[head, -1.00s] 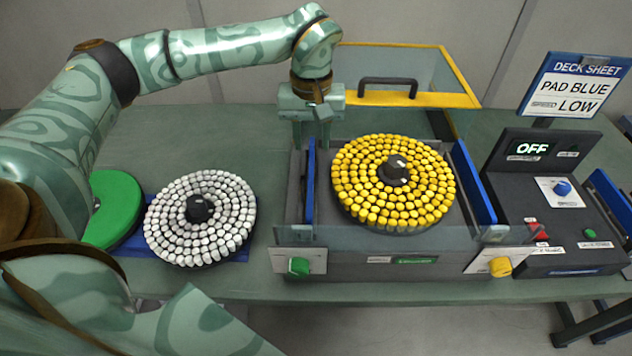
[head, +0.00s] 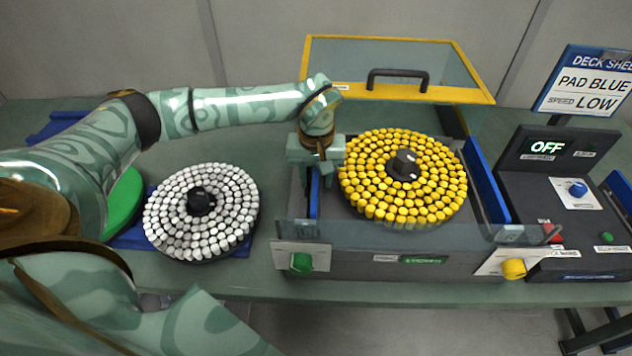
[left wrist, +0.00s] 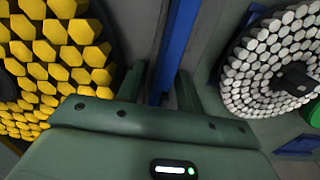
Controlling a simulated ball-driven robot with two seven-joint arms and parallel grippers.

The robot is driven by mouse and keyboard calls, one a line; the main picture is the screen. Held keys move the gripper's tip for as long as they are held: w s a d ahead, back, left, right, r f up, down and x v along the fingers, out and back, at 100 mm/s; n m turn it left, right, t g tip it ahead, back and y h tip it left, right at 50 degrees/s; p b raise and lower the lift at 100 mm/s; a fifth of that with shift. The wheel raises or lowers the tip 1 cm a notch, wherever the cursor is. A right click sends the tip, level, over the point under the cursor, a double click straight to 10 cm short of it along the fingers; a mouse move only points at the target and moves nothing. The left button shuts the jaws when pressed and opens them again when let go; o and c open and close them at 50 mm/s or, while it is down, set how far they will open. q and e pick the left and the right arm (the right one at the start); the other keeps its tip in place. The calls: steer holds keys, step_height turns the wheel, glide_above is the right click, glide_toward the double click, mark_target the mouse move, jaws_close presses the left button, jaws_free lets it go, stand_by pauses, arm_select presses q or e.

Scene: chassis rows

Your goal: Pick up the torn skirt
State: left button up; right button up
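A blue upright strip (head: 314,197), which I take for the skirt, runs along the left inner side of the dark machine tray. I cannot make out a tear in it. A second blue strip (head: 484,180) stands on the right side. My left gripper (head: 318,182) is low over the left strip, pointing down. In the left wrist view the blue strip (left wrist: 178,45) passes between the two spread fingers (left wrist: 160,90), with gaps beside it. The gripper looks open and not closed on it. My right gripper is not in view.
A disc of yellow pads (head: 385,205) fills the tray close beside the gripper. A yellow-framed clear lid (head: 455,70) stands raised behind. A disc of white pads (head: 225,215) and a green disc (head: 122,203) lie left. A control panel (head: 540,205) reading OFF stands right.

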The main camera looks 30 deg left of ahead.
arm_select(q)
jaws_close()
steer(key=shift+r, duration=0.1)
